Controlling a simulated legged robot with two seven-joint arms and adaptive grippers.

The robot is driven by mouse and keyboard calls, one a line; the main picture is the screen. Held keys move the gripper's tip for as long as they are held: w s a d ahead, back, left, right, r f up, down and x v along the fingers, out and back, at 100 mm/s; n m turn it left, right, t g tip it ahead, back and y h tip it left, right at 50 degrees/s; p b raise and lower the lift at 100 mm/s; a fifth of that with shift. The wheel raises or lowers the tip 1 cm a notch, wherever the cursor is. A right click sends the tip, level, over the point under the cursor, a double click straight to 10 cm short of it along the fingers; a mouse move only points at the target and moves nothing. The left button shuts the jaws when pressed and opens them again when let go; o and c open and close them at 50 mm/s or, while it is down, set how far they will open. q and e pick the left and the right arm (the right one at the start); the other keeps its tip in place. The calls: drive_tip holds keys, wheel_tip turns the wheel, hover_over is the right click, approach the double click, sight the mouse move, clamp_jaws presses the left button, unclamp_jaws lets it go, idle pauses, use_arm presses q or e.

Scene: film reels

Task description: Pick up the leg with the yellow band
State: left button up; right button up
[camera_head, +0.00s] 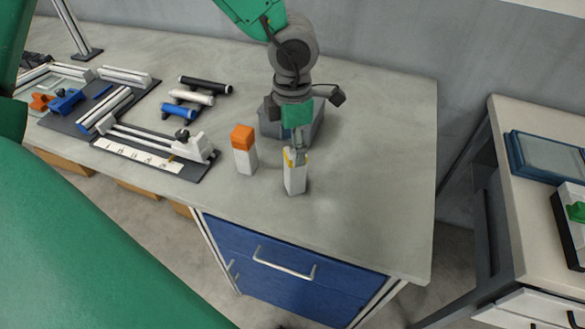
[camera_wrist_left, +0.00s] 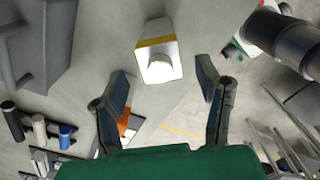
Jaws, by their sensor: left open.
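The leg with the yellow band (camera_head: 295,179) is a white block standing upright near the front edge of the grey table. In the left wrist view, the yellow-banded leg (camera_wrist_left: 158,66) shows a pale round end between and beyond the fingertips. My left gripper (camera_head: 297,153) is directly above it in the head view and hides part of its top. In the left wrist view, my left gripper (camera_wrist_left: 161,74) is open, with a finger on either side of the leg and nothing held. My right gripper is not in view.
A white leg with an orange top (camera_head: 244,150) stands just left. A grey box (camera_head: 318,125) sits behind my gripper. Black, white and blue cylinders (camera_head: 190,97) and a dark fixture board (camera_head: 185,171) lie further left. The table's right side is clear.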

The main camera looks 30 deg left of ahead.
sight(295, 169)
use_arm(q)
drive_tip(key=shift+w+d+f, duration=0.15)
drive_tip(key=shift+d+f, duration=0.05)
drive_tip(key=shift+f, duration=0.4)
drive_tip(key=shift+d+f, duration=0.4)
drive_tip(key=shift+d, duration=0.05)
drive_tip(key=f, duration=0.4)
drive_tip(key=shift+w+a+f, duration=0.1)
drive_tip(key=shift+a+f, duration=0.1)
drive_tip(key=shift+a, duration=0.15)
drive_tip(key=shift+w+a+f, duration=0.1)
drive_tip(key=shift+a+f, duration=0.1)
drive_tip(key=shift+a, duration=0.2)
drive_tip(key=shift+d, duration=0.2)
drive_tip(key=c, duration=1.2)
drive_tip(key=shift+d+r, duration=0.1)
drive_tip(key=shift+d, duration=0.05)
clamp_jaws()
drive_tip(key=shift+d+r, duration=0.1)
drive_tip(key=shift+d, duration=0.1)
